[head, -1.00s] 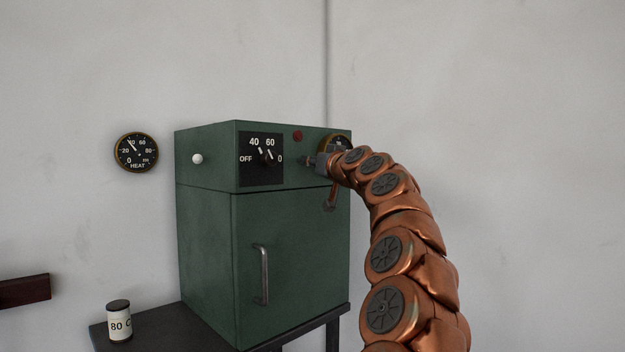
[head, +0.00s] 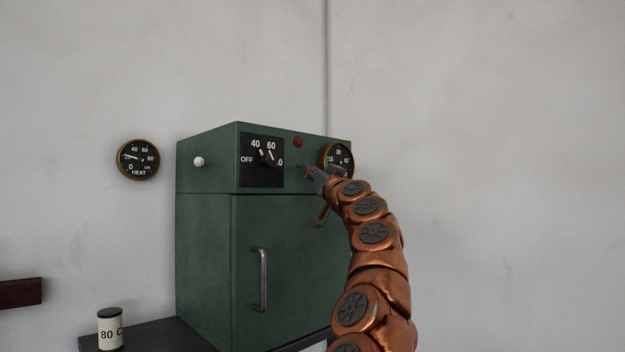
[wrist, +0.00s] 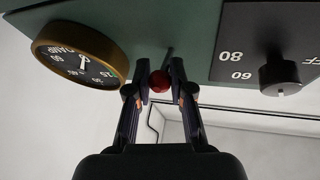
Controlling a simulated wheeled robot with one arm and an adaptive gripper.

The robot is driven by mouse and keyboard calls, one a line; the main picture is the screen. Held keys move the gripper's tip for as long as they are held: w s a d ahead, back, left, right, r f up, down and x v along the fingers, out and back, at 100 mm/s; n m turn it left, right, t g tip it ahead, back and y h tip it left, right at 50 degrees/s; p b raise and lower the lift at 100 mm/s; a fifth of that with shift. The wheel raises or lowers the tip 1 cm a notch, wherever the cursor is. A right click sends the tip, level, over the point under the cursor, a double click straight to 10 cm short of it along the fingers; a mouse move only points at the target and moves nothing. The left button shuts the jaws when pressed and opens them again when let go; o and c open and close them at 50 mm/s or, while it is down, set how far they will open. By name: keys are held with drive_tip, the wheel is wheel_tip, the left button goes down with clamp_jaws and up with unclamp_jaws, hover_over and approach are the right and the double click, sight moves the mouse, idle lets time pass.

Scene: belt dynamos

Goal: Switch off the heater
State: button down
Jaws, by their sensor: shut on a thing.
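The heater looks like the green cabinet (head: 207,258) with a door and an upper control panel. A black dial plate with a dark knob (head: 267,159) shows OFF, 40 and 60; the exact pointer setting is unclear. My gripper (head: 306,171) is at the panel, right of that plate and below a red lamp (head: 298,142). In the wrist view, which is upside down, my gripper (wrist: 161,65) has its fingertips around a thin dark lever (wrist: 168,54) and is shut on it. The red lamp (wrist: 159,82) shows between the fingers. The lever's setting is hard to tell.
A round AMP gauge (wrist: 82,62) sits close beside my gripper. A HEAT gauge (head: 138,160) hangs on the wall, its needle near 20. A white knob (head: 199,162) is on the cabinet's side. A jar marked 80 (head: 110,329) stands on the dark table (head: 168,335).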

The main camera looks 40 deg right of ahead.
drive_tip(key=shift+w+f+t+h+b, duration=0.1)
drive_tip(key=shift+f+t+h+b, duration=0.2)
drive_tip(key=shift+b, duration=0.5)
drive_tip(key=shift+r, duration=0.1)
drive_tip(key=c, duration=1)
unclamp_jaws()
drive_tip(key=shift+a, duration=0.1)
drive_tip(key=shift+v, duration=3.7)
